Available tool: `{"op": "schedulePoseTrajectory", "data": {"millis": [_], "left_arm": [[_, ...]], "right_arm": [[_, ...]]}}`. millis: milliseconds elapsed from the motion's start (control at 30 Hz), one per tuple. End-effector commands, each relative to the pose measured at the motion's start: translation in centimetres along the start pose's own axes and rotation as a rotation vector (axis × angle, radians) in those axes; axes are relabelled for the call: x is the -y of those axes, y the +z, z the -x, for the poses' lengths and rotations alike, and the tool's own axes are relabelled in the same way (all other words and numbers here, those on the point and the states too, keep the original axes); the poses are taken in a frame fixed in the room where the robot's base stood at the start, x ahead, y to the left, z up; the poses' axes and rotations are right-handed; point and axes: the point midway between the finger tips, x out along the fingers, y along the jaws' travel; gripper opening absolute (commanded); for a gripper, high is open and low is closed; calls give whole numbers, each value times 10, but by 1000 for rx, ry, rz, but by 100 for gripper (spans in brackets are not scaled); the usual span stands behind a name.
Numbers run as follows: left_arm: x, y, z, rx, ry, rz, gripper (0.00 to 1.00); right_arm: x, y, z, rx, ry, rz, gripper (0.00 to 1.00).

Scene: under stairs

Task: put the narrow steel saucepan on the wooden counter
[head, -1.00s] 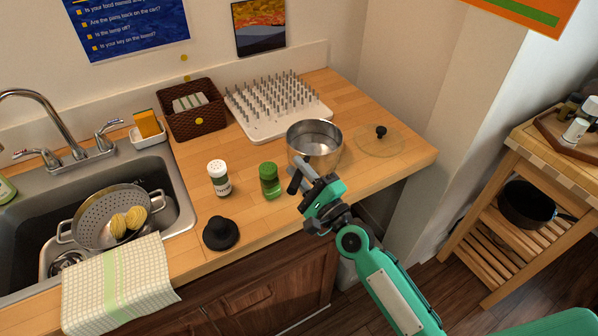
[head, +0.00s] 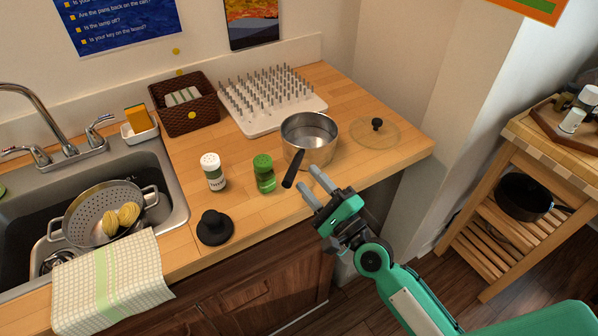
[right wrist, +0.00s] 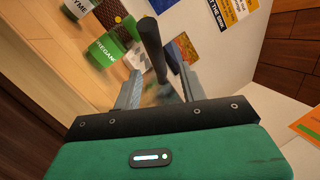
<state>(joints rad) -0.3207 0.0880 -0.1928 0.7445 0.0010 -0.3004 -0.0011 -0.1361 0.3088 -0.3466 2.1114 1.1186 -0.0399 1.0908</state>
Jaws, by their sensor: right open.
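The narrow steel saucepan (head: 308,150) stands upright on the wooden counter (head: 385,165), near its front right part. Its black handle points toward the front edge; it also shows in the right wrist view, the saucepan's handle (right wrist: 152,42) rising dark beyond the finger gap. My right gripper (head: 312,185) is open and empty, just in front of and right of the handle's end, apart from it in the head view. My left gripper is in no view.
A glass lid (head: 362,133) lies right of the saucepan. A green-capped jar (head: 264,173), a white-capped shaker (head: 213,172) and a black knobbed item (head: 214,228) stand to its left. A spiked white rack (head: 270,100) is behind. A wooden cart (head: 500,215) holds a dark pan (head: 523,195).

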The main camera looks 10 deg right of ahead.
Motion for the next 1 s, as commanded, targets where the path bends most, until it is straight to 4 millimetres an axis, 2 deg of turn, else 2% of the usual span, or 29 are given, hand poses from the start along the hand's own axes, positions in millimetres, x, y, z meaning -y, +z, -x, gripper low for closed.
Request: {"op": "schedulePoseTrajectory", "data": {"millis": [33,100,300,733,767,867,967,1000], "left_arm": [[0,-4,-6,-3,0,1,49],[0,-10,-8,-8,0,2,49],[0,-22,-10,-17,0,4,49],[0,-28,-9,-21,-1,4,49],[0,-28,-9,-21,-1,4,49],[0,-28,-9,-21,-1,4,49],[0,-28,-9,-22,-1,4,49],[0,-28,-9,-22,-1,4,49]], "right_arm": [[-4,-2,13,0,3,2,42],[-4,-1,26,0,3,2,42],[-2,-1,50,0,2,1,42],[-3,-2,57,-5,5,8,42],[-7,-5,58,-10,12,20,42],[-35,-25,60,-46,66,102,42],[-82,-57,68,-95,167,240,42],[-105,-72,75,-114,219,307,42]]}}
